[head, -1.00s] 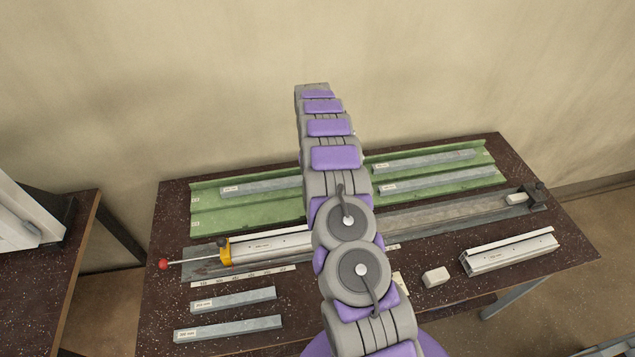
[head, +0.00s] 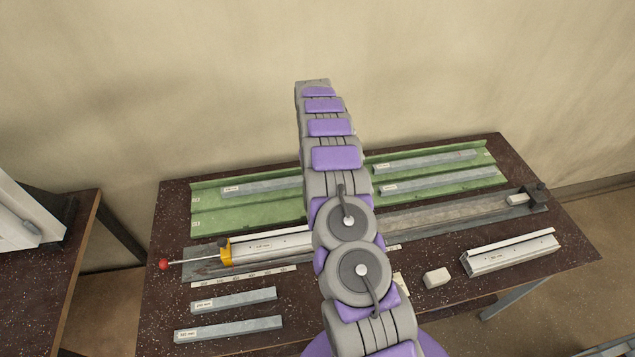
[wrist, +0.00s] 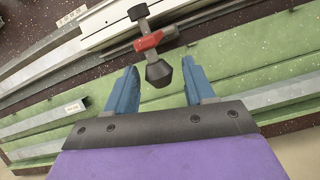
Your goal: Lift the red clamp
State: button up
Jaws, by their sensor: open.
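The red clamp (wrist: 149,41) shows in the wrist view, on a dark metal bar with a black knob at its lower end. The knob (wrist: 158,74) appears in the gap between the fingertips of my gripper (wrist: 159,67). My gripper is open, its two blue fingers one on each side of the knob; I see no clear contact. The red clamp does not show in the head view, where my arm covers the middle of the bench. My gripper's fingers are hidden there too.
The dark speckled bench (head: 330,307) holds a green tray (head: 250,214) with grey profiles. A yellow end piece (head: 226,252) with a red-balled rod (head: 164,265) is on the left. A white block (head: 436,277) and a light profile (head: 510,252) lie at right.

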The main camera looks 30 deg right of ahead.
jog(key=p+v, duration=1)
jog(key=shift+r, duration=0.25)
jog(key=shift+w+r+p, duration=0.1)
jog(key=shift+p, duration=0.55)
